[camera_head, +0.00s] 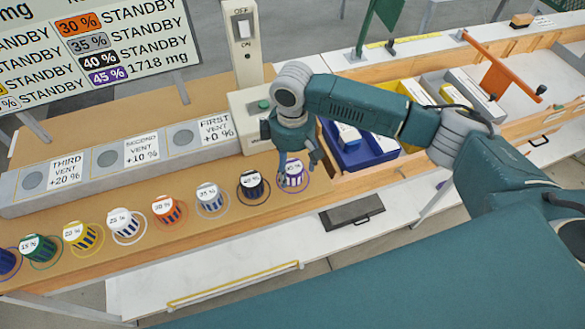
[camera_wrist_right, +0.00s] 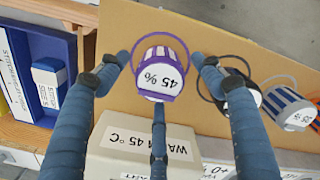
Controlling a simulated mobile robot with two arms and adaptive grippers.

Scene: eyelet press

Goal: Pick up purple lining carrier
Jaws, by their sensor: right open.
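The purple lining carrier (camera_head: 293,178) is a small cup with a white 45 % label. It stands inside a purple ring at the right end of the carrier row on the wooden bench. It also shows in the right wrist view (camera_wrist_right: 162,75), between my fingers. My right gripper (camera_head: 300,160) is open above the carrier, partly covering it in the head view. In the right wrist view the open fingers (camera_wrist_right: 165,65) lie to either side of the carrier, with a third finger below it. Contact cannot be told. My left gripper is not in view.
The 40 % carrier (camera_head: 251,184) stands close by on the left, with several other ringed carriers beyond. A white warming box (camera_wrist_right: 140,148) shows near the fingers in the wrist view. A blue tray (camera_head: 372,156) stands to the right. A grey vent block (camera_head: 88,180) runs behind the row.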

